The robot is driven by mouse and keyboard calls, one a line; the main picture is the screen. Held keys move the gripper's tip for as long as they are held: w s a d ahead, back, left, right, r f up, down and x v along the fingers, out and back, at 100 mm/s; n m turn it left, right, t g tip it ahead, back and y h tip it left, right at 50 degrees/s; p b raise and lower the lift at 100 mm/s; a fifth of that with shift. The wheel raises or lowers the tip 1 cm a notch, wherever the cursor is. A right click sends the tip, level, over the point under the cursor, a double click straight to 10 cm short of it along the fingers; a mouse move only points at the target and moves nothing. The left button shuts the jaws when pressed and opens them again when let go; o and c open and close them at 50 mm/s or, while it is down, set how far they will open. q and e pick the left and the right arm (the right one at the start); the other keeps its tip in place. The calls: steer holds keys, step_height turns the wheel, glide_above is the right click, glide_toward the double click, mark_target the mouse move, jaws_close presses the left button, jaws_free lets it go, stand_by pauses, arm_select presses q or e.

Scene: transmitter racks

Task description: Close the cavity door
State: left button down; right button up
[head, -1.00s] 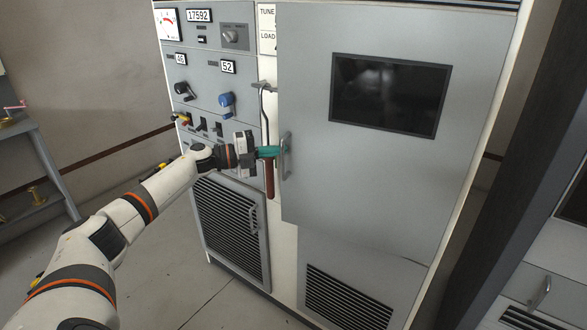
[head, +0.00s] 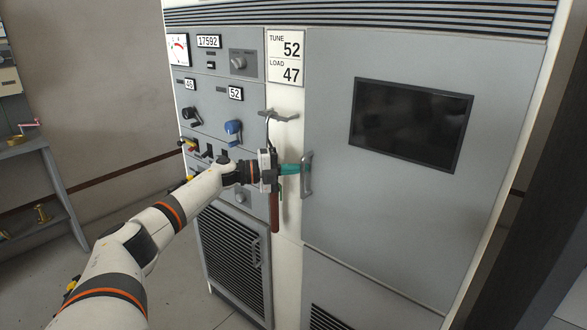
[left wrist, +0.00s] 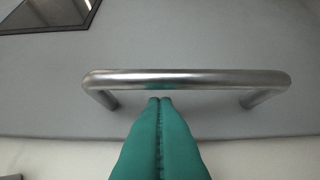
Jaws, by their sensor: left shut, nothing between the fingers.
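The cavity door (head: 390,215) is a large grey panel with a dark window (head: 411,124). In the head view it looks flush with the cabinet front, its left edge beside the white strip. Its metal handle (head: 307,176) is near that left edge and also shows in the left wrist view (left wrist: 190,78). My left gripper (head: 298,169) has teal fingers, shut and empty. Its fingertips (left wrist: 160,101) are right at the handle, pointing at the bar without gripping it; I cannot tell if they touch. My right gripper is out of view.
A red-handled hooked rod (head: 275,208) hangs from a bracket (head: 279,115) just behind my left gripper. Knobs, including a blue one (head: 233,129), sit on the left panel. A vented lower door (head: 232,255) is below. A side table (head: 38,185) stands far left.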

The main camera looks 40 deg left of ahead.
arm_select(q)
steer(key=shift+w+a+r+t, duration=0.15)
steer(key=shift+a+r+t, duration=0.25)
steer(key=shift+r, duration=0.35)
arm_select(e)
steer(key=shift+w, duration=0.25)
arm_select(q)
steer(key=shift+s+a+f+y+b, duration=0.3)
steer(key=shift+a+f+b, duration=0.05)
steer(key=shift+a+b, duration=0.1)
steer(key=b+v, duration=0.1)
steer(key=v, duration=0.9)
steer(key=shift+s+f+g, duration=0.2)
steer(key=shift+s+g, duration=0.2)
steer(key=shift+s, duration=0.05)
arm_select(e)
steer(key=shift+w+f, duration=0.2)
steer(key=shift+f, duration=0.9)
